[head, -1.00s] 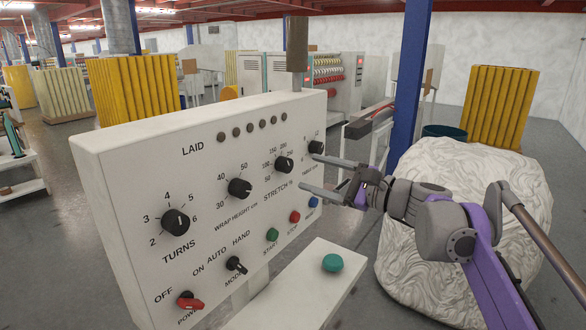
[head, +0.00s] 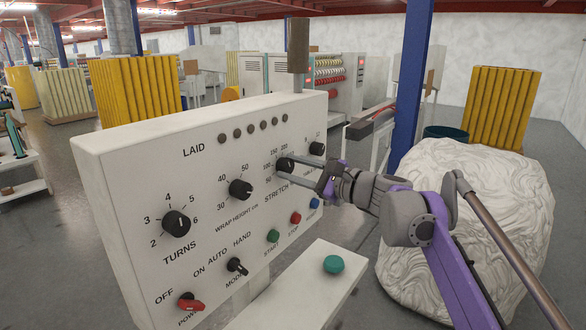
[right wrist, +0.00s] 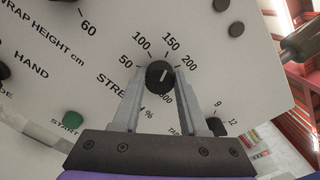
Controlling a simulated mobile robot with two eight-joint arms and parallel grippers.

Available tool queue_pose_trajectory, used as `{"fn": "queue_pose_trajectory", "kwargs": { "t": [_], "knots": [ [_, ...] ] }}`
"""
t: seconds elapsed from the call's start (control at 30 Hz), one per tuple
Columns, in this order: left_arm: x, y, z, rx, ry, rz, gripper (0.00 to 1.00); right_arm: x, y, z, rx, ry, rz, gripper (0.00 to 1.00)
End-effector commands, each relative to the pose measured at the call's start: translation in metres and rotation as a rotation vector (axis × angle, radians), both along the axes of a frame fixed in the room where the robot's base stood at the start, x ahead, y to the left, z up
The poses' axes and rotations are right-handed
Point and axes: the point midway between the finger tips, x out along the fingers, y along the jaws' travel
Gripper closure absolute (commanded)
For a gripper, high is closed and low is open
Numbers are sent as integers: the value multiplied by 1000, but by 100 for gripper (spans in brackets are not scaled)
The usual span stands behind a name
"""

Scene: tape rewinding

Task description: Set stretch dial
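The stretch dial (head: 285,164) is a round black knob with a white pointer line on the upright control panel (head: 110,170). In the right wrist view the dial (right wrist: 159,76) sits between my fingertips, its line pointing up and slightly right, roughly toward the 150 mark. My right gripper (head: 290,171) is at the panel face, one finger on each side of the dial. It also shows in the right wrist view (right wrist: 160,72), open, with narrow gaps beside the knob. The right finger covers part of the scale past 200. My left gripper is not in view.
The turns dial (head: 177,223) and wrap height dial (head: 241,189) are to the left. Another dial (head: 317,148) is close on the right. Start (head: 273,236), stop (head: 296,217) and blue (head: 314,203) buttons lie below. A wrapped bale (head: 460,230) stands at right.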

Motion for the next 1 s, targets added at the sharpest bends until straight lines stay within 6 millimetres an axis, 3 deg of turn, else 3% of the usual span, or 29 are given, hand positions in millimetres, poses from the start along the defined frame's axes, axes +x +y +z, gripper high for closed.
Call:
{"fn": "queue_pose_trajectory", "kwargs": {
  "t": [0.03,0.17,0.57,1.0],
  "knots": [
    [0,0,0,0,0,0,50,0,0,0,-1,0,1,76],
    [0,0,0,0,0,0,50,0,0,0,-1,0,1,99],
    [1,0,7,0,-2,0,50,0,0,1,-31,-40,1,100],
    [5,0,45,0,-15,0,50,-1,1,3,-222,-303,3,100]
  ]
}}
